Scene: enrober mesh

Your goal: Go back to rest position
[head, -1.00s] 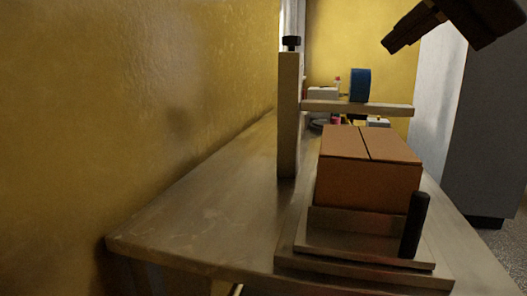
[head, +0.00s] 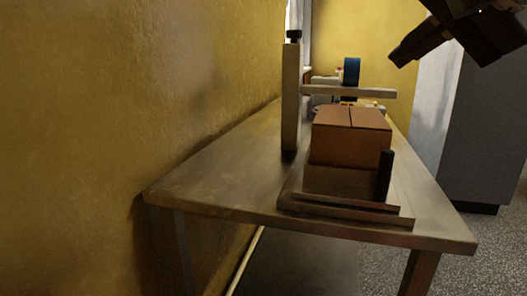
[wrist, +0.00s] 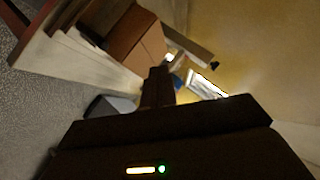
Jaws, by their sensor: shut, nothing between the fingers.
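My gripper (head: 418,44) is at the upper right of the head view, raised in the air, well apart from the table and the box. In the wrist view my gripper (wrist: 158,85) points out over the room with its fingers together and nothing between them. The upper part of my arm is cut off by the frame edge in the head view.
A wooden table (head: 225,180) stands along the yellow wall (head: 130,90). On it, a brown box (head: 345,149) rests on a platform beside a post with a crossbar (head: 350,92) and a blue roll (head: 351,71). Grey floor (head: 490,245) is clear at right.

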